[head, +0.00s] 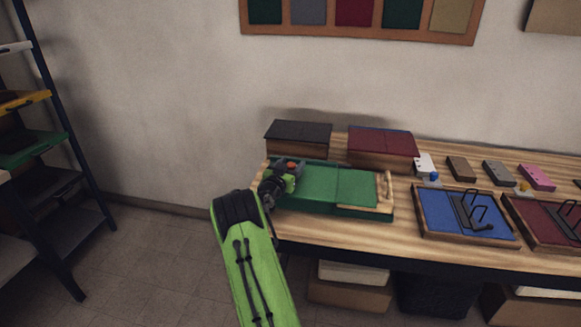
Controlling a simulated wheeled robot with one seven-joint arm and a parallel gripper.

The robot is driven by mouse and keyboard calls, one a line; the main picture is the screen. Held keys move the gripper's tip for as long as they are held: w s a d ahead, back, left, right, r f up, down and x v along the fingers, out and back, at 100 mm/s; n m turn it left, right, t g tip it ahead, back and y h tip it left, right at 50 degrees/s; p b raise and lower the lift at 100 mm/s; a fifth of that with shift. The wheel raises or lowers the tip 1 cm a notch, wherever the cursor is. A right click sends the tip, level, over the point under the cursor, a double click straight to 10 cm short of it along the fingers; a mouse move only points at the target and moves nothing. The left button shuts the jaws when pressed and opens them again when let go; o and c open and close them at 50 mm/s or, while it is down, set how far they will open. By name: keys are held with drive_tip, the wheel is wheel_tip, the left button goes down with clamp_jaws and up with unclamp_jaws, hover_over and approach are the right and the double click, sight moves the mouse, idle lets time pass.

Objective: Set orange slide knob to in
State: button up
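A small orange part (291,166), which looks like the slide knob, shows at the left end of a green velvet-covered box (355,187) on the wooden table. My gripper (286,180), grey and green, is at that same left end, right beside or over the orange part. I cannot tell whether the fingers touch it. The fingers are small and partly hidden by my wrist, so their opening is unclear. The box has a pale wooden rail or handle (388,187) at its right end.
Behind the green box stand a black-covered box (298,134) and a dark red one (382,143). To the right are a blue tray (438,212) with black wire stands, a dark red tray (535,220) and several small blocks. A shelf rack (60,200) stands at the left.

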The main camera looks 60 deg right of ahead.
drive_tip(key=v, duration=1.5)
drive_tip(key=shift+a+b, duration=0.35)
drive_tip(key=shift+b, duration=0.05)
